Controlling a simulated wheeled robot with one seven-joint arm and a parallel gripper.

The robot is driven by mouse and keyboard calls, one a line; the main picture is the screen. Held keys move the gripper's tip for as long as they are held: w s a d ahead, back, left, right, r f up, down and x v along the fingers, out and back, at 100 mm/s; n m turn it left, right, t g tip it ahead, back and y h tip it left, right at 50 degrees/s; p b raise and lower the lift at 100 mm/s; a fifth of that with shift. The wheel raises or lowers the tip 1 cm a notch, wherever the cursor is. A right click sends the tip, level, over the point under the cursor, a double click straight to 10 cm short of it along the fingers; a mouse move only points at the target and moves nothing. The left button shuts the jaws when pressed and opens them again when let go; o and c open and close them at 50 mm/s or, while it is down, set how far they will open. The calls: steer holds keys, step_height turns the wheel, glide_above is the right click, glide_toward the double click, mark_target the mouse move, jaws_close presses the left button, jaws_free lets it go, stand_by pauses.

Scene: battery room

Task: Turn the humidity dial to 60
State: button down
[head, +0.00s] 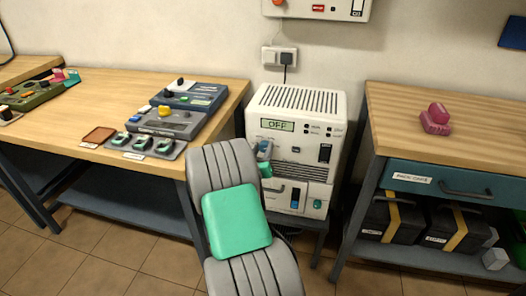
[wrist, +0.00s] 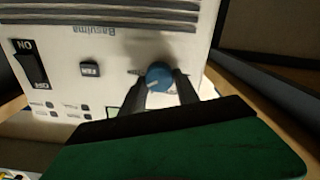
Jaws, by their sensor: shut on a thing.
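The white dehumidifier-like unit (head: 290,99) stands between the two benches, with a small display (head: 278,125) reading OFF. A round blue dial (wrist: 158,76) on its front panel shows in the wrist view, which sees the panel upside down. The dial has a pale pointer mark; I cannot read its setting. My gripper (wrist: 160,82) is shut on the dial, one dark finger on each side. In the head view my arm and gripper cover most of the dial. A black ON/OFF rocker switch (wrist: 30,64) sits on the same panel, also visible in the head view (head: 325,153).
The left bench (head: 215,92) holds grey control boxes and a tray of green-topped pieces. The right bench (head: 470,97) carries a pink object (head: 436,119), with a drawer and black cases below. A wall socket (head: 279,56) with a plug is behind the unit.

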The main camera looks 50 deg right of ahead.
steer(key=n, duration=0.5)
steer(key=shift+f+n, duration=0.1)
steer(key=shift+n, duration=0.2)
stand_by(0.4)
steer(key=c, duration=0.9)
jaws_free()
steer(key=shift+w, duration=0.1)
steer(key=shift+a, duration=0.15)
steer(key=v, duration=0.7)
steer(key=shift+a, duration=0.3)
steer(key=shift+s, duration=0.25)
